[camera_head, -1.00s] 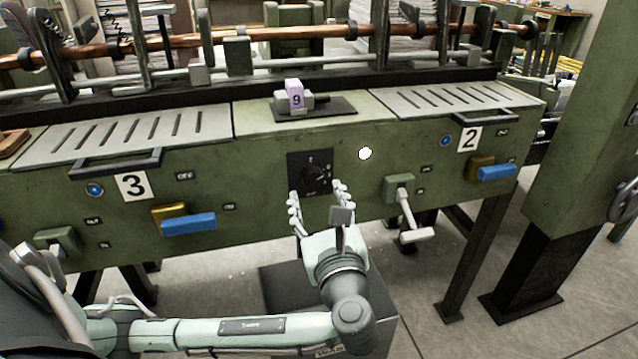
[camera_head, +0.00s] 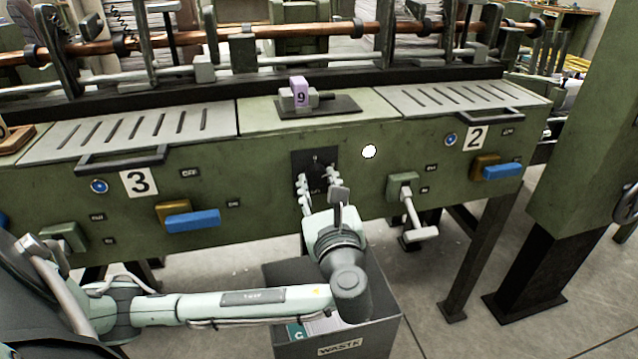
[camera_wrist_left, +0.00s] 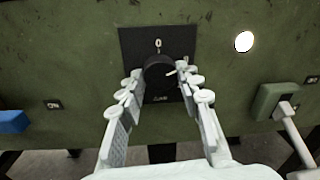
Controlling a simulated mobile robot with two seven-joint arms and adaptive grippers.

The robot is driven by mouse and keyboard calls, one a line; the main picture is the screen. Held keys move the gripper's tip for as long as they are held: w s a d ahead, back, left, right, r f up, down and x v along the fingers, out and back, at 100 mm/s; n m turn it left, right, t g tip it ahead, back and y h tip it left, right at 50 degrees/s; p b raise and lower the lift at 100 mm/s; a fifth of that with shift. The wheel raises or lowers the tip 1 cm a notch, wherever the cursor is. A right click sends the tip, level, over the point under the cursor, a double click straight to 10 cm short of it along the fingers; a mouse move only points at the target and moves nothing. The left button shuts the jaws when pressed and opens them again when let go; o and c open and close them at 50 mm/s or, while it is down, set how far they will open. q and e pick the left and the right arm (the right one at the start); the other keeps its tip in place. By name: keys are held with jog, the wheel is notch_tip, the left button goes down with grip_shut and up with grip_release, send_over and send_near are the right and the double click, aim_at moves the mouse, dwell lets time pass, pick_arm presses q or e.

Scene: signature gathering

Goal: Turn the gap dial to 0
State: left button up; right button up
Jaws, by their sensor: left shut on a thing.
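The gap dial is a round black knob (camera_wrist_left: 158,70) on a black square plate (camera_head: 300,160) on the green machine front. In the left wrist view a white "0" shows above the knob, and a pale pointer mark on the knob points to the right and slightly up. My left gripper (camera_head: 320,184) is at the dial, its fingers (camera_wrist_left: 160,82) shut on the knob from both sides. In the head view the fingers hide most of the knob. My right gripper is not in view.
A lever with a grey handle (camera_head: 418,215) stands right of the dial. Blue handles (camera_head: 192,220) are farther left and right (camera_head: 502,171). A purple block marked 9 (camera_head: 299,92) sits on top. A waste bin (camera_head: 385,332) is below my left arm.

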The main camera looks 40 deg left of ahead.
pick_arm(q)
jog(key=shift+n, duration=0.3)
jog(key=n, duration=0.3)
jog(key=shift+f+n, duration=0.15)
jog(key=shift+n, duration=0.65)
jog(key=n+b, duration=0.3)
jog(key=n, duration=0.4)
jog(key=shift+f+y, duration=0.15)
jog(key=shift+y, duration=0.25)
jog(key=shift+d+n+b, duration=0.1)
jog(key=shift+n+b, duration=0.55)
jog(key=shift+n, duration=0.35)
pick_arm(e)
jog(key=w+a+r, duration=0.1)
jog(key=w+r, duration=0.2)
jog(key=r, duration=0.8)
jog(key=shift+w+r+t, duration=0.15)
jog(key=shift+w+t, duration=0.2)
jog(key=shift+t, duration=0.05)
pick_arm(q)
jog(key=o, duration=1.2)
jog(key=shift+r, duration=0.2)
jog(key=shift+c, duration=0.2)
